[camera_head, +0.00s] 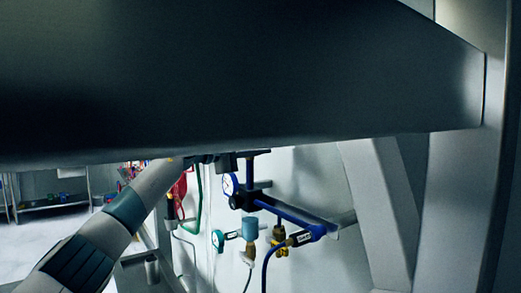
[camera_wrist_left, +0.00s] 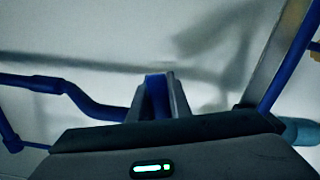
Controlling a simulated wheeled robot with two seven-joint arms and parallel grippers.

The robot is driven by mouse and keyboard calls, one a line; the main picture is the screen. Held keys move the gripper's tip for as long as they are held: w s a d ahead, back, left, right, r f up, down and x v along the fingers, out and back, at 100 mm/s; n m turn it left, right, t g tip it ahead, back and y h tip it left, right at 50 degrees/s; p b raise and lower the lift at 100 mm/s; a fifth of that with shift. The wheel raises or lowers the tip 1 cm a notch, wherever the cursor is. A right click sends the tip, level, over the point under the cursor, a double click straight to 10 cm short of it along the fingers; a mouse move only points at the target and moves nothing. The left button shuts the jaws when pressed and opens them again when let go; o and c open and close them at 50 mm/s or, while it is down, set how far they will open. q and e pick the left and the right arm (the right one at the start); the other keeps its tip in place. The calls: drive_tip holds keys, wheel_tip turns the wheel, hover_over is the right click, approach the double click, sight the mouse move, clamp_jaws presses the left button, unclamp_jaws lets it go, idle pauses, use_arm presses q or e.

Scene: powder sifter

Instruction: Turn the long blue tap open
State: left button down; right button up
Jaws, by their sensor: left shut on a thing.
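In the left wrist view, my left gripper (camera_wrist_left: 158,88) is shut with its two fingers on either side of a bent blue bar, which looks like the handle of the long blue tap (camera_wrist_left: 92,107). The bar runs left from the fingers and kinks upward to a thicker part near the left edge. In the head view, my left arm reaches up from the lower left to beneath a large dark panel. Its fingertips and the held handle cannot be made out there. My right gripper is in neither view.
A large dark panel (camera_head: 250,75) covers the head view's upper half. Below it are a white gauge (camera_head: 229,184), a blue pipe (camera_head: 290,213), a teal valve (camera_head: 219,240), brass fittings (camera_head: 279,241) and hoses. Pale slanted posts (camera_head: 385,190) stand at right. A metal shelf (camera_head: 52,206) stands at far left.

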use_arm(q)
drive_tip(key=shift+w+a+r+n+p, duration=0.2)
drive_tip(key=shift+r+n+p, duration=0.25)
drive_tip(key=shift+n, duration=0.55)
drive_tip(key=shift+w+a+r+n+p, duration=0.15)
drive_tip(key=shift+r+n+p, duration=0.25)
drive_tip(key=shift+n, duration=0.6)
drive_tip(key=shift+d, duration=0.1)
drive_tip(key=c, duration=1.6)
unclamp_jaws()
drive_tip(key=shift+c, duration=0.2)
